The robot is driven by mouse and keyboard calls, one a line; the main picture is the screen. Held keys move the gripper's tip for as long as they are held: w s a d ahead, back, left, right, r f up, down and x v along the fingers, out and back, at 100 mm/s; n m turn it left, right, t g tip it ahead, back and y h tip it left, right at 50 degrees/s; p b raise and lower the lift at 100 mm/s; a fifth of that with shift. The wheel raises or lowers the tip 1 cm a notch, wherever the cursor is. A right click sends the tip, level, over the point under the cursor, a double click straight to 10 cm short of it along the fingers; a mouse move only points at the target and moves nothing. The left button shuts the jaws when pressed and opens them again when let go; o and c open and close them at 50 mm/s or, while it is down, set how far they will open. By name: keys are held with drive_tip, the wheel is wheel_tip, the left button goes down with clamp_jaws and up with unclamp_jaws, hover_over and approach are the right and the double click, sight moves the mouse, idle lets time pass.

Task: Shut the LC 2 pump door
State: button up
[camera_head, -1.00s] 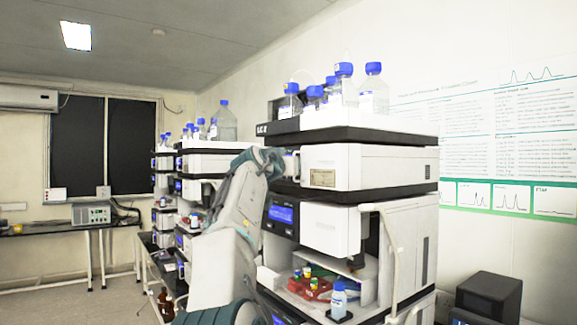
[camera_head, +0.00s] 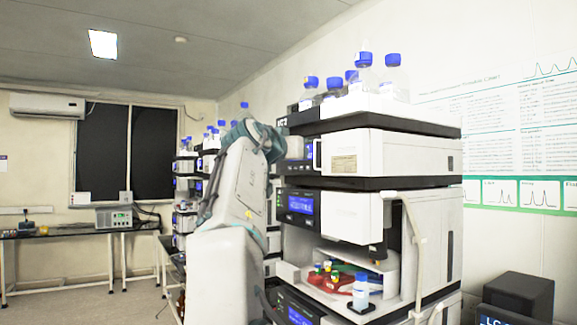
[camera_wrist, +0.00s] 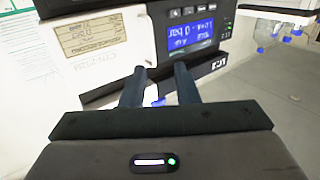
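The LC 2 pump is the upper module of the near stack, just below the bottle tray; its white front door (camera_head: 344,160) carries a label plate. In the wrist view, which is upside down, the door (camera_wrist: 118,48) is at upper left beside the lit pump display (camera_wrist: 192,33). How far the door stands open is hard to tell. My gripper (camera_wrist: 160,70) is open, with two dark fingers apart and nothing held; the fingertips are near the door's free edge, and contact is unclear. In the head view my arm hides part of the stack front and the gripper.
Bottles with blue caps (camera_head: 366,72) stand on top of the stack. Below the pump are another module (camera_head: 352,216) and an open bay with red holder (camera_head: 332,279) and small bottle (camera_head: 361,289). A dark box (camera_head: 520,293) stands at right. Floor at left is clear.

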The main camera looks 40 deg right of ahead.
drive_tip(key=shift+b+v, duration=0.65)
drive_tip(key=shift+v, duration=1.2)
drive_tip(key=w+a+f+n+y, duration=0.2)
drive_tip(key=f+y, duration=0.2)
drive_tip(key=f, duration=0.7)
drive_tip(key=w+a+f+n+y, duration=0.1)
drive_tip(key=a+f+n+y, duration=0.2)
drive_tip(key=f, duration=0.9)
drive_tip(key=s+a+f+n+y, duration=0.35)
drive_tip(key=a+f+y, duration=0.35)
drive_tip(key=a+f, duration=0.75)
drive_tip(key=s+a+f+n+g+y, duration=0.2)
drive_tip(key=s+a+f+n+g, duration=0.2)
drive_tip(key=s+a+f, duration=1.1)
wheel_tip(320, 180, down, 4)
drive_tip(key=shift+s+a+r+n+y+p, duration=0.25)
drive_tip(key=shift+s+a+n+y+p, duration=0.1)
drive_tip(key=shift+a+n, duration=0.1)
